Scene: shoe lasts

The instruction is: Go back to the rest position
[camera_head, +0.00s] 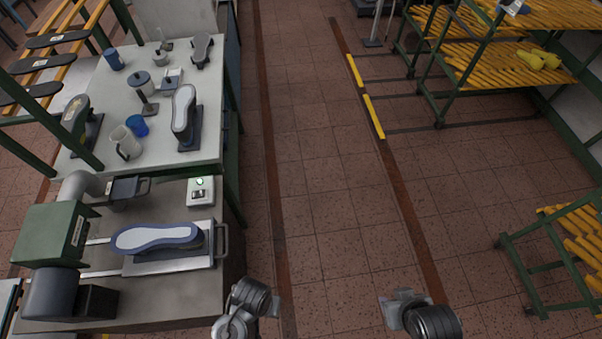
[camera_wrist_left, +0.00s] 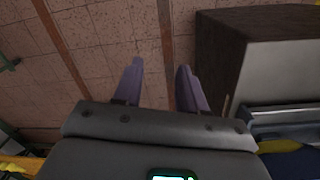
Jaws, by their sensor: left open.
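My left gripper (camera_wrist_left: 160,72) is open and empty in the left wrist view, its two purple fingers apart over the tiled floor. In the head view only its wrist end shows at the bottom, right of the workbench, and the fingers cannot be made out. My right gripper (camera_head: 395,308) shows at the bottom right of centre, above bare floor and apart from everything. Its fingers are too hidden to judge. A shoe last with a pale sole and blue rim (camera_head: 157,237) lies sole up on the machine's metal plate at lower left, away from both grippers.
The white table (camera_head: 205,149) holds several more lasts, including a grey-soled one (camera_head: 184,108), plus a white jug (camera_head: 126,143) and blue cup (camera_head: 137,125). A green machine (camera_head: 52,232) stands at left. Green racks with yellow rollers (camera_head: 520,68) stand at right. The middle floor is clear.

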